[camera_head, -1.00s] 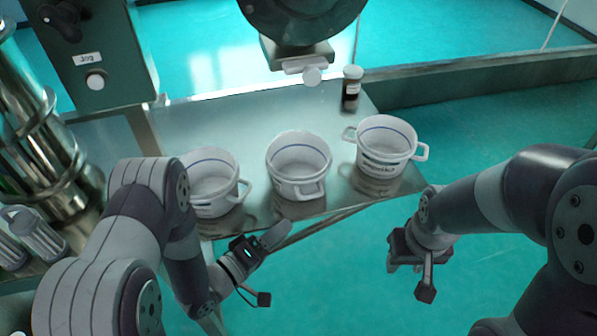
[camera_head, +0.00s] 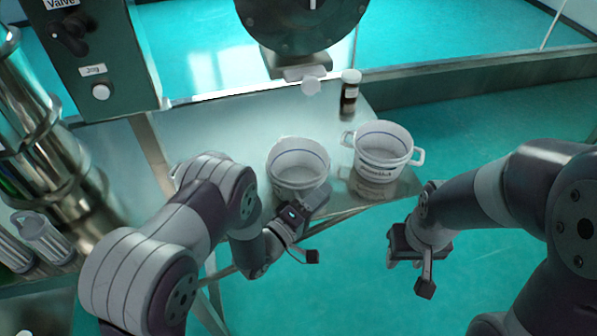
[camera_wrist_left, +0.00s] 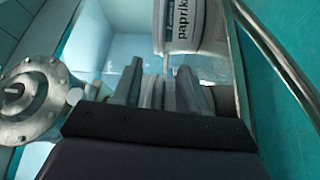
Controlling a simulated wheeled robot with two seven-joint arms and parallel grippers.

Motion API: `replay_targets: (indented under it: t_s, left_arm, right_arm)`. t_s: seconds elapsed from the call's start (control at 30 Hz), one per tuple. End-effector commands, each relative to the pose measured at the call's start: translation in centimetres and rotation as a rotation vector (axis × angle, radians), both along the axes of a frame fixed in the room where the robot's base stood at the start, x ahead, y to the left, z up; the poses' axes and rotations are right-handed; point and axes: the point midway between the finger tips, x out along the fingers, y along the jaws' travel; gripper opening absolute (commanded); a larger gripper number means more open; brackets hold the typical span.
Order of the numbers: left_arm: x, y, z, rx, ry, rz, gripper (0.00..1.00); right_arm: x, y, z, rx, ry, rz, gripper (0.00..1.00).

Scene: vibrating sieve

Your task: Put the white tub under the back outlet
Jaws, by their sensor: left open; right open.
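White two-handled tubs stand on the steel table. The middle tub (camera_head: 298,168) and the right tub (camera_head: 384,146) show in the head view; my left arm hides the place of the left one. My left gripper (camera_head: 316,195) is open at the near side of the middle tub, its fingers overlapping it in view; contact cannot be told. In the left wrist view its fingers (camera_wrist_left: 156,88) point forward, with a tub labelled "paprika" (camera_wrist_left: 192,28) beyond and to the right. A spout (camera_head: 305,70) hangs under the round machine body at the back. My right gripper (camera_head: 402,258) is open, off the table.
A small brown jar with a white cap (camera_head: 350,92) stands at the table's back right. A green control box (camera_head: 98,60) and a shiny metal column (camera_head: 45,135) are at left. The steel table (camera_head: 215,125) is clear toward the back. A round metal flange (camera_wrist_left: 30,105) shows in the wrist view.

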Motion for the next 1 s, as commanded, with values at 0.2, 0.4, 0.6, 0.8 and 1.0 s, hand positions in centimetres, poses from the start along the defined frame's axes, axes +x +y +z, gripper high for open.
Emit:
replay_targets:
  t_s: [0.2,0.4,0.6,0.8,1.0]
  left_arm:
    - [0.0,0.1,-0.1,0.001,0.001,0.000,0.00]
    - [0.0,0.1,0.0,0.001,-0.001,0.000,0.00]
    - [0.0,0.1,0.3,0.001,-0.001,0.000,0.00]
    - [0.0,0.1,3.1,-0.001,-0.005,0.001,0.00]
    - [-2.3,-3.0,6.1,-0.001,-0.003,-0.006,0.00]
  right_arm:
    - [0.0,0.0,0.0,0.000,0.000,0.000,0.43]
    - [0.0,0.0,0.0,0.000,0.000,0.000,0.43]
    - [0.0,0.0,-0.1,0.000,0.000,0.000,0.43]
    - [0.0,0.0,-0.5,0.000,0.000,0.000,0.43]
    - [0.0,0.0,-1.1,0.000,0.000,0.000,0.43]
